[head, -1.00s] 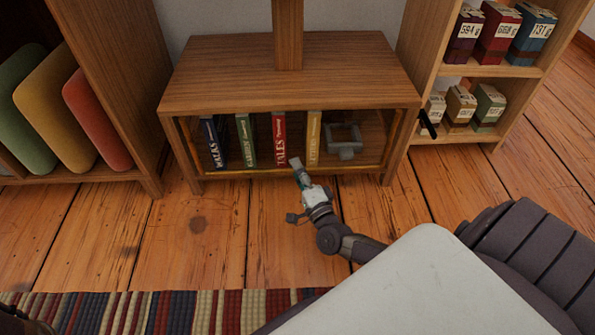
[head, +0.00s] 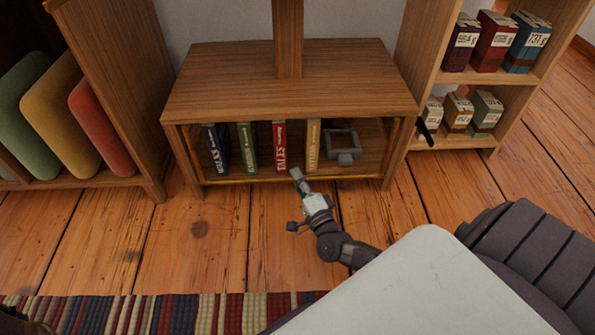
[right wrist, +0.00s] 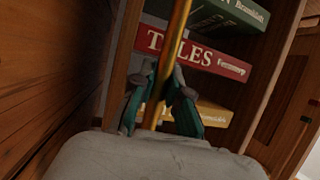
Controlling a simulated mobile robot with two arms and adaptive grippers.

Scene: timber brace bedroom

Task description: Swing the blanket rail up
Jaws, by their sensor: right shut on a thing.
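The blanket rail (head: 230,181) is a thin golden bar low across the front of the low wooden cabinet (head: 195,85), with side arms along the opening's edges. It is down, near the bottom edge of the opening. My right gripper (head: 296,174) is at the middle of the bar. In the right wrist view the rail (right wrist: 178,35) runs between the two green fingers of my right gripper (right wrist: 165,95), which are shut on it. My left gripper is not in view.
Several upright books, including a red one (head: 281,146), and a grey square-framed object (head: 343,143) stand inside the cabinet. A post (head: 288,40) rises from its top. Shelving with boxes (head: 491,40) is at right, coloured cushions (head: 60,100) at left. Bare floor (head: 200,240) lies in front.

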